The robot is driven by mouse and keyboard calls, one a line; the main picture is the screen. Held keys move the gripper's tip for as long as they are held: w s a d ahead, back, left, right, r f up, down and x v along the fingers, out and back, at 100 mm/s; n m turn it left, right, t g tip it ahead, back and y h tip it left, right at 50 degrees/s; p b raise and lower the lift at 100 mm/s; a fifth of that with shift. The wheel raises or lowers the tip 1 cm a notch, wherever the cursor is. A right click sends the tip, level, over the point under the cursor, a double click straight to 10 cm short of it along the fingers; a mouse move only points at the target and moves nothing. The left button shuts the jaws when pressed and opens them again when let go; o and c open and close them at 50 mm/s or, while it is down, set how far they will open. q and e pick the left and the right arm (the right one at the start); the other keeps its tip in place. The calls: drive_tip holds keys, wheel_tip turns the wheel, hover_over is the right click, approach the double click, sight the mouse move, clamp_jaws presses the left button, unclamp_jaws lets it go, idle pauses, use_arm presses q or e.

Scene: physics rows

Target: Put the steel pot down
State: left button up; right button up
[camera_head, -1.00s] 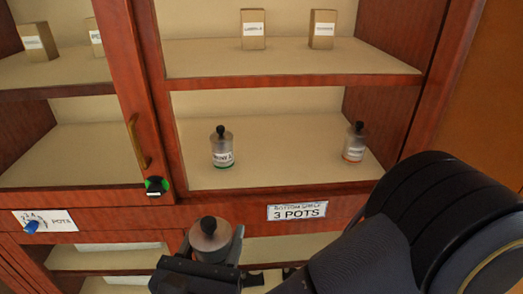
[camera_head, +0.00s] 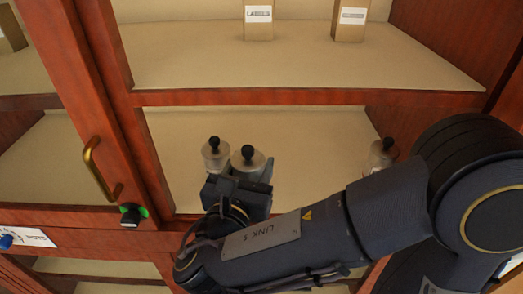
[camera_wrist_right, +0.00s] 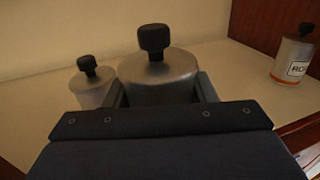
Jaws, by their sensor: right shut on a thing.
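My left gripper is not in view.
A third pot (camera_head: 381,155) stands at the right of the same shelf, partly behind my arm. Small boxes (camera_head: 258,20) stand on the shelf above. The cabinet door frame with a brass handle (camera_head: 100,168) is at the left. The shelf between the pots is clear.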

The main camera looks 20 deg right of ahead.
drive_tip(key=shift+w+d+f+p, duration=0.1)
drive_tip(key=shift+w+d+f, duration=0.55)
drive_tip(key=shift+w, duration=0.5)
drive_tip(key=shift+w+d+f+p, duration=0.15)
drive_tip(key=shift+w+d+f, duration=0.45)
drive_tip(key=shift+w, duration=0.55)
drive_tip(key=shift+w+d+f+p, duration=0.1)
drive_tip(key=shift+w+d+f, duration=0.55)
drive_tip(key=shift+w, duration=0.5)
drive_tip(key=shift+d+r, duration=0.1)
drive_tip(key=shift+r, duration=0.1)
drive_tip(key=shift+f, duration=0.15)
drive_tip(key=o, duration=0.8)
drive_tip(key=shift+f, duration=0.1)
drive_tip(key=o, duration=0.5)
